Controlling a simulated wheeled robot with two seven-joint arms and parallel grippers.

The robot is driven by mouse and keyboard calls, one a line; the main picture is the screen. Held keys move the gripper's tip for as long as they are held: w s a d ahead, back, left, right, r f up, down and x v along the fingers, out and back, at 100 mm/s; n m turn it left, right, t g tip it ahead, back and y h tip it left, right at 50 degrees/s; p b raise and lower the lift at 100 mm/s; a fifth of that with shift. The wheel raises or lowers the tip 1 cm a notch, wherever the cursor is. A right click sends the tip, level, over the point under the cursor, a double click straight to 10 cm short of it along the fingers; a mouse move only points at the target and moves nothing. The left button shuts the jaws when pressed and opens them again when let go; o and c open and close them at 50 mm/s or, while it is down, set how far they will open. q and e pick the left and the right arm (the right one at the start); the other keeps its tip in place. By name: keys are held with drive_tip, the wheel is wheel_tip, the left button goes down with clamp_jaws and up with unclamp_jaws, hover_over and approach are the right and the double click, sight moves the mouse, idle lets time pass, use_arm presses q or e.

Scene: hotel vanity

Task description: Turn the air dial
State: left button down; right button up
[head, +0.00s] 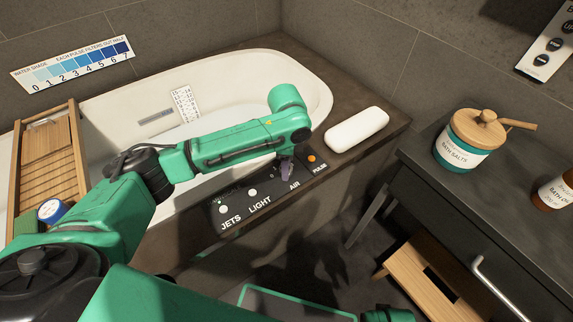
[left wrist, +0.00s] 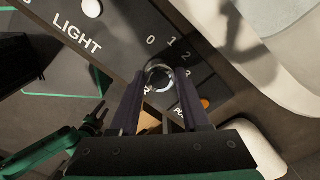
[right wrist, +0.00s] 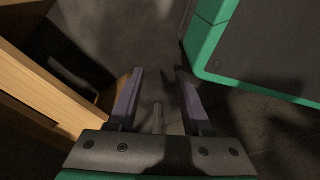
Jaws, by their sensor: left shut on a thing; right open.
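The black control panel (head: 235,213) on the tub's edge carries the words JETS, LIGHT, AIR and PULSE. The air dial (left wrist: 159,77) is a round, light-rimmed knob in the left wrist view, with small numbers from 0 upward around it. My left gripper (head: 287,178) points down at the dial above the AIR label. In the left wrist view its two fingers (left wrist: 160,84) stand on either side of the dial, shut on it. In the head view the dial is hidden by the gripper. My right gripper (right wrist: 160,78) is open and empty, low over the dark floor.
An orange pulse button (head: 312,158) sits right of the dial, and a white light button (head: 253,193) sits left. A white pillow-like block (head: 357,129) lies on the tub's edge.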

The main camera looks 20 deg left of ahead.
drive_tip(key=shift+r, duration=0.1)
